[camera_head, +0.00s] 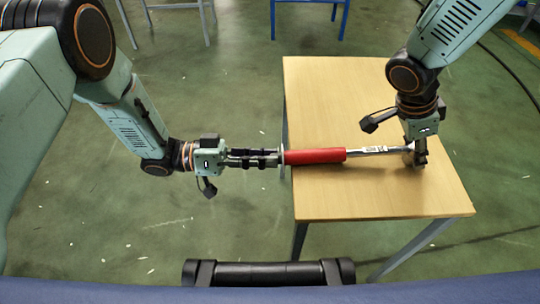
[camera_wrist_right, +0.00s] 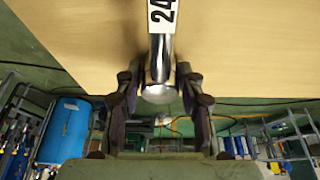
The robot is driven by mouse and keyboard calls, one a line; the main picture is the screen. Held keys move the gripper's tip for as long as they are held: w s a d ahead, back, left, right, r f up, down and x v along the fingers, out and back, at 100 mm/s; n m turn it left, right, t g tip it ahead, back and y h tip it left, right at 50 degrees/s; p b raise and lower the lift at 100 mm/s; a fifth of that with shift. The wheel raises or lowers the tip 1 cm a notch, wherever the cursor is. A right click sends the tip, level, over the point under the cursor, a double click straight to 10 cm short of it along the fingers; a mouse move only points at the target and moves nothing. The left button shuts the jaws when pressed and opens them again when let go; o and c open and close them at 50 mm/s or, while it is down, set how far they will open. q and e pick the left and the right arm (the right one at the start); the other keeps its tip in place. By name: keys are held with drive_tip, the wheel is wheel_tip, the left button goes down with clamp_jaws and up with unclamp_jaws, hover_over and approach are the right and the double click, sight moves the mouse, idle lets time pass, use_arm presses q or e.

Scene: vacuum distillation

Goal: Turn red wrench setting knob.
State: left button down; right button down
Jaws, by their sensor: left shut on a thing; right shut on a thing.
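The wrench (camera_head: 316,156) has a red handle and a silver shaft and lies across the wooden table, its handle end at the table's left edge. The setting knob (camera_head: 282,158) is at the left end of the red handle. My left gripper (camera_head: 276,159) is shut on the knob, reaching in from the left. My right gripper (camera_head: 415,158) points down at the wrench's silver head end and is shut on it. In the right wrist view, the silver end (camera_wrist_right: 160,92) with a white "24" label sits between the fingers (camera_wrist_right: 158,95).
The wooden table (camera_head: 330,90) is otherwise bare. A black padded bar (camera_head: 268,273) shows at the bottom. Blue-framed legs (camera_head: 345,18) stand at the back. In the right wrist view, a blue tank (camera_wrist_right: 65,130) and racks show beyond the table's edge.

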use_arm(q)
drive_tip(key=c, duration=1.1)
unclamp_jaws()
drive_tip(key=shift+c, duration=0.2)
drive_tip(key=shift+a, duration=0.1)
drive_tip(key=a, duration=1.1)
drive_tip(key=shift+w+a, duration=0.15)
drive_tip(key=shift+a, duration=0.25)
drive_tip(key=shift+r, duration=0.1)
use_arm(e)
drive_tip(key=c, duration=0.7)
unclamp_jaws()
drive_tip(key=shift+c, duration=0.2)
